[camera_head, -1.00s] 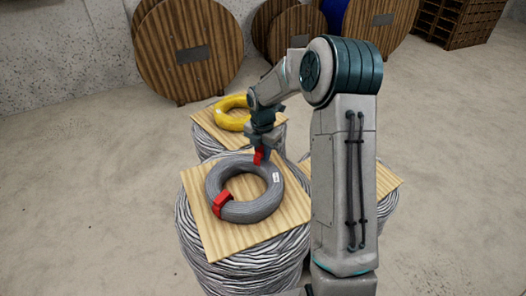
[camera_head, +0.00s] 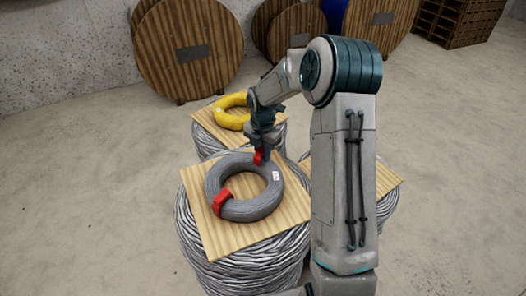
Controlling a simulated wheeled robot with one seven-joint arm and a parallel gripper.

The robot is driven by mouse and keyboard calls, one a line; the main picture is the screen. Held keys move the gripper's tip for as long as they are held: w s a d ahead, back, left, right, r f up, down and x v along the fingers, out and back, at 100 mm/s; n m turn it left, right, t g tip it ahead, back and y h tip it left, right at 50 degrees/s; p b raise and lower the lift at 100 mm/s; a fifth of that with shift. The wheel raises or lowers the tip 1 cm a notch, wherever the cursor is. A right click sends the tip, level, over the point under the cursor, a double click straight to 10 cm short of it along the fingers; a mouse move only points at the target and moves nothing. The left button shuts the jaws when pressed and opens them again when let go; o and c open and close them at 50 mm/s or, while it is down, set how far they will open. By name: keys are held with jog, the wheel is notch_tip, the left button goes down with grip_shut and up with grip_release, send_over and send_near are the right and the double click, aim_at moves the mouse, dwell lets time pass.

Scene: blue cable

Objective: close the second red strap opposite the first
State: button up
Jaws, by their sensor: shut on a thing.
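A grey cable coil (camera_head: 212,185) lies flat on a square wooden board (camera_head: 226,240). The first red strap (camera_head: 222,200) is around the coil's ring at its lower left. My gripper (camera_head: 260,150) points down over the far, upper-right part of the ring, across from the first strap. It is shut on the second red strap (camera_head: 258,157), which sits at the coil's far edge. The gripper partly hides this strap, and I cannot tell whether its ends meet.
The board rests on a drum of grey cable (camera_head: 250,270). A yellow coil (camera_head: 229,114) lies on another board behind. A third board (camera_head: 385,182) is at the right, partly behind my arm. Large wooden reels (camera_head: 190,45) stand by the wall. The floor at left is clear.

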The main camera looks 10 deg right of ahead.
aim_at(262, 147)
jog(key=o, duration=1.2)
jog(key=shift+c, duration=0.2)
jog(key=shift+r+p, duration=2.75)
jog(key=shift+r, duration=0.8)
